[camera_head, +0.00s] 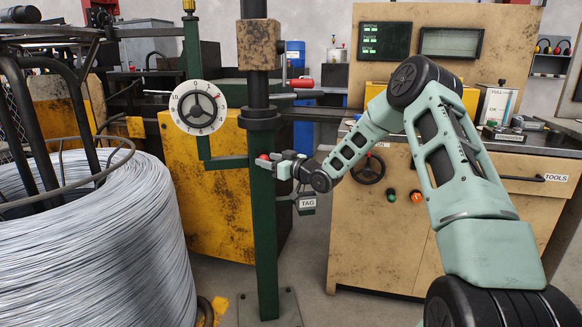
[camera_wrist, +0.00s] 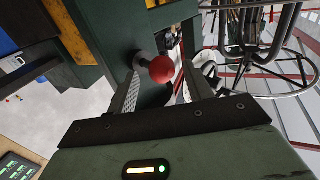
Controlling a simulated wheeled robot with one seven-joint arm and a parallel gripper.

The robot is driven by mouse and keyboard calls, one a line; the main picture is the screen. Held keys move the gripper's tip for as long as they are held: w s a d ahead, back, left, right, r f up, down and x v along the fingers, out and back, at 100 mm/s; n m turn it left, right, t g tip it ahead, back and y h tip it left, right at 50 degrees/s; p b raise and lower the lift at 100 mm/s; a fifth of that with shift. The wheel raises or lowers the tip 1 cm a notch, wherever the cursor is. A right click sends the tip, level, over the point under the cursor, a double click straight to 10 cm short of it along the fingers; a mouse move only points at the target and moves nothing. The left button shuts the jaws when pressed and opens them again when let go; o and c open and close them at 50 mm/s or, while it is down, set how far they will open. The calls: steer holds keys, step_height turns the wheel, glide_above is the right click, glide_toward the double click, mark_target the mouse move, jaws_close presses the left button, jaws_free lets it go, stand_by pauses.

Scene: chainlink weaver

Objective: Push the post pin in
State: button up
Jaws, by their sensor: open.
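The post pin shows as a red ball knob (camera_wrist: 161,69) on a short dark stem at the face of the green post (camera_wrist: 112,25) in the wrist view. In the head view the red knob (camera_head: 264,157) sits at the dark green upright post (camera_head: 265,230), partly hidden by my gripper (camera_head: 268,164). My gripper (camera_wrist: 161,72) is open, with one finger on each side of the knob. I see a gap between the knob and each finger. How deep the pin sits in the post is hidden.
A round numbered dial (camera_head: 198,107) stands left of the post. A red-ended handle (camera_head: 302,83) sticks out higher up. A small TAG plate (camera_head: 307,202) hangs below my wrist. A large wire coil (camera_head: 90,245) fills the left. A tan cabinet (camera_head: 385,225) stands right.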

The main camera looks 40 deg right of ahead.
steer(key=v, duration=1.6)
steer(key=shift+p, duration=0.3)
steer(key=shift+d, duration=0.1)
